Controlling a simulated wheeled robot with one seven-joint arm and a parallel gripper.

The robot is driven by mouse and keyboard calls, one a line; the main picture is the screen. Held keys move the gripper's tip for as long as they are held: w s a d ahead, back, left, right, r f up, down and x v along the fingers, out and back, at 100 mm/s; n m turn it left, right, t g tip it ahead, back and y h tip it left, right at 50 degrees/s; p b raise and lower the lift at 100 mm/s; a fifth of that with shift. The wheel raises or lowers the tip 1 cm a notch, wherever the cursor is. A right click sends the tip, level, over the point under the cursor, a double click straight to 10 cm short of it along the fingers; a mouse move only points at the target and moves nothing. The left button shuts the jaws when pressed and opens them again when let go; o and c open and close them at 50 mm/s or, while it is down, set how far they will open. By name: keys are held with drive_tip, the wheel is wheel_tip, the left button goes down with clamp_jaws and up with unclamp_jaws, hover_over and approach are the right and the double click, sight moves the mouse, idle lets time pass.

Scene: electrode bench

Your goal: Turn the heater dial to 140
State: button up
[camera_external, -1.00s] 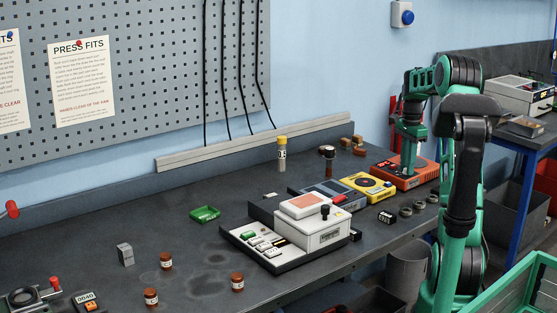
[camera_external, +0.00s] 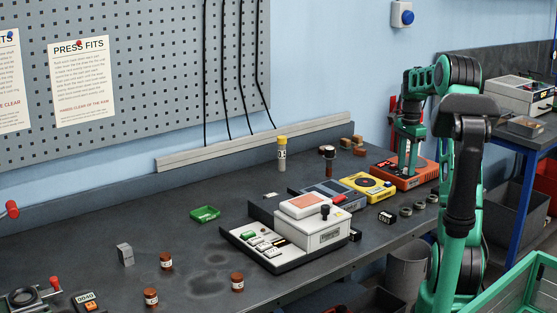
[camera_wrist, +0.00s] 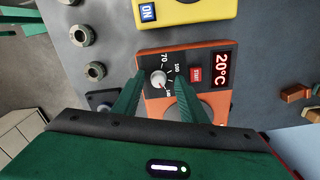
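The heater (camera_external: 418,181) is an orange box at the back right of the bench, below my gripper (camera_external: 407,172). In the wrist view the heater (camera_wrist: 148,52) has a dark panel with a round pale dial (camera_wrist: 158,79), a red button and a red display (camera_wrist: 221,68) reading 20°C. Marks 70, 100 and 140 curve beside the dial. A small red mark shows at the dial's edge near 140; the pointer's exact setting is hard to read. My gripper's green fingers (camera_wrist: 155,76) are open, one on each side of the dial. I cannot tell whether they touch it.
A yellow device (camera_external: 369,186) stands beside the heater. Several metal rings (camera_external: 419,207) and a small black block (camera_external: 387,217) lie near the bench's front edge. Brown blocks (camera_external: 351,144) lie behind. A white instrument (camera_external: 312,222) stands further left.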

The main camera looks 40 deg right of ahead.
wheel_tip(320, 180, up, 10)
drive_tip(key=shift+r, duration=0.25)
drive_tip(key=shift+w, duration=0.1)
idle(0.4)
drive_tip(key=shift+m, duration=0.6)
wheel_tip(320, 180, down, 11)
drive_tip(key=shift+r, duration=0.1)
clamp_jaws()
